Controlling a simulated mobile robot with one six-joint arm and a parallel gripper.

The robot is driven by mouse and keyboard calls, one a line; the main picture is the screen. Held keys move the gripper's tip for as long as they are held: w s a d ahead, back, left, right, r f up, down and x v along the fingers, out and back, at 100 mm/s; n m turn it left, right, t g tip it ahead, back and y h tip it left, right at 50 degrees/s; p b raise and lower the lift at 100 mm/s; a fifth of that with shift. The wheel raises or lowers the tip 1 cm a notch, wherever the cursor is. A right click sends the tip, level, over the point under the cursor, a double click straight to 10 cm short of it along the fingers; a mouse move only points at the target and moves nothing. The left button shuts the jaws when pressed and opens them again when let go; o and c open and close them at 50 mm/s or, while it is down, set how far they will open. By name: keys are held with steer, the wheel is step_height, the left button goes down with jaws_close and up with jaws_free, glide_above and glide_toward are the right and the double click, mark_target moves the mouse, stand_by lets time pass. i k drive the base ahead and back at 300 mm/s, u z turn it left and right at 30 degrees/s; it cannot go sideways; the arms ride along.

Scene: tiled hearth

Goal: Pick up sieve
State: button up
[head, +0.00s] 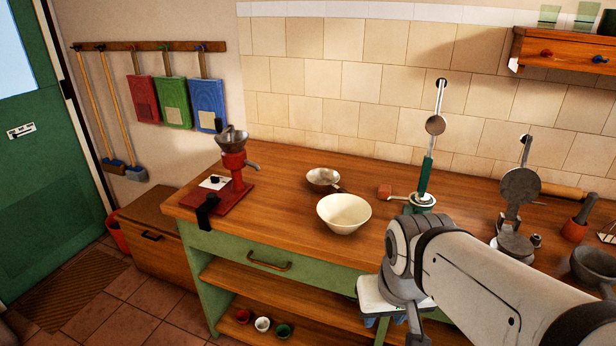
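A small round metal bowl with a short dark handle (323,179), which looks like the sieve, sits on the wooden worktop (285,215). Its handle points right and toward me, partly behind a cream bowl (344,213). Whether its bottom is mesh is too small to tell. My arm comes in from the lower right, and its wrist bends down in front of the worktop's front edge, right of and nearer than the sieve.
A red hand-cranked mill (234,165) stands left. Worktop between mill and sieve is clear.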

mark_target(321, 181)
steer(key=z, duration=0.15)
steer(key=i, duration=0.9)
steer(key=u, duration=0.05)
